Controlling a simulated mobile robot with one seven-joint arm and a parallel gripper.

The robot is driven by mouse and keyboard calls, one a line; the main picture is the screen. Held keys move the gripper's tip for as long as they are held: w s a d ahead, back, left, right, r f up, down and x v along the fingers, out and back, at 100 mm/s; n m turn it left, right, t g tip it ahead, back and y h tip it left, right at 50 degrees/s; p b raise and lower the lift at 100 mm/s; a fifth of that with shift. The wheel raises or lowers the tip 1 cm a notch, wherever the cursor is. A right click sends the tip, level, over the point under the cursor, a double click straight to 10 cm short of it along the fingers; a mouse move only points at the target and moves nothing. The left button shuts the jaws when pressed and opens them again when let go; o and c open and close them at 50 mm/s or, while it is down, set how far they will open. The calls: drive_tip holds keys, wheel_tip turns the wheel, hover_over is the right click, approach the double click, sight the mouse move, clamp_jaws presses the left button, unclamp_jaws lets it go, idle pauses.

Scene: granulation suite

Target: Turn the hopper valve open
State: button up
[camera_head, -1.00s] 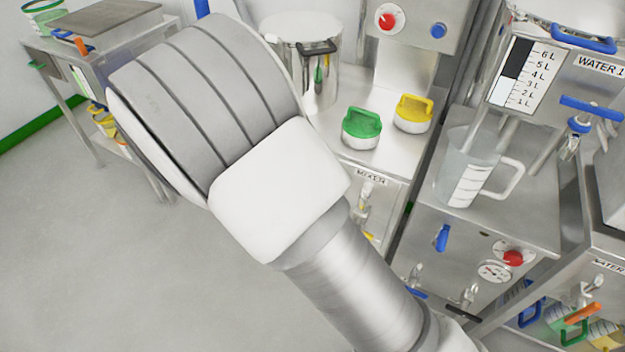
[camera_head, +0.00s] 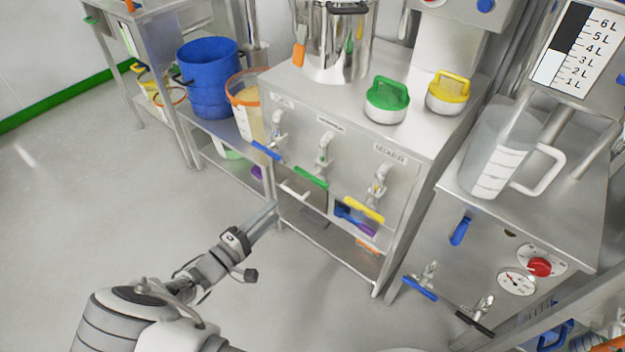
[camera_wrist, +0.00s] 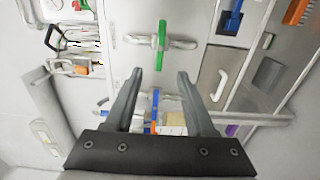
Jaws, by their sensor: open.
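A row of taps is on the front of the steel cabinet (camera_head: 350,160). They have a blue handle (camera_head: 266,151), a green handle (camera_head: 311,178) and a yellow handle (camera_head: 362,209). Their small labels are hard to read, so I cannot tell which is the hopper valve. My gripper (camera_head: 272,212) is open and empty, in front of the cabinet at its lower left, apart from the taps. In the wrist view, a green handle (camera_wrist: 161,45) lies beyond and between the open fingertips (camera_wrist: 160,72), and nothing is between the fingers' grip.
A green-lidded container (camera_head: 387,98) and a yellow-lidded one (camera_head: 448,92) stand on the cabinet beside a steel pot (camera_head: 340,50). A blue bucket (camera_head: 207,80) stands left. A measuring jug (camera_head: 495,150) stands on the right bench. The floor (camera_head: 90,200) at left is clear.

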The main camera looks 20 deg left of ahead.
sight(309, 179)
drive_tip(key=b+x, duration=0.3)
drive_tip(key=x, duration=1.2)
drive_tip(key=shift+w+d+b, duration=0.2)
drive_tip(key=shift+w+b, duration=0.15)
drive_tip(key=shift+b, duration=0.05)
clamp_jaws()
